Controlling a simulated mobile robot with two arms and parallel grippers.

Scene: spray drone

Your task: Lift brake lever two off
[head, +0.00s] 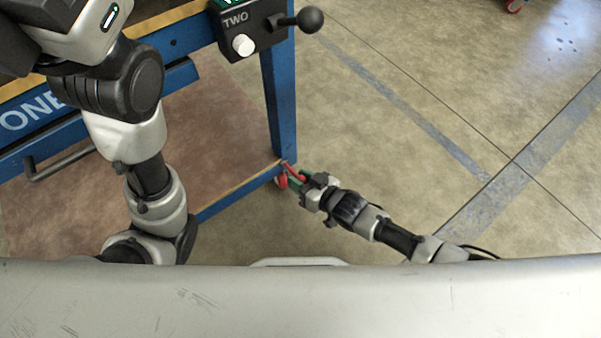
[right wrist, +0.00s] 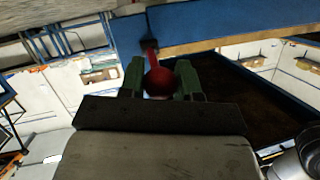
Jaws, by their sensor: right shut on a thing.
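The red brake lever (head: 293,172) sits low at the foot of the blue table leg, by a red caster wheel. In the right wrist view the lever's red ball end (right wrist: 159,82) is between the two green fingers of my right gripper (right wrist: 160,76), with its stem running up toward the blue frame. My right gripper (head: 302,184) is shut on the lever in the head view. My left arm (head: 110,80) rises at the left; its fingers are out of the picture.
The blue table (head: 281,100) has a black box (head: 250,35) marked TWO, with a white knob (head: 243,45) and a black ball-ended lever (head: 309,19). The side marked ONE (head: 30,110) is partly behind my left arm.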

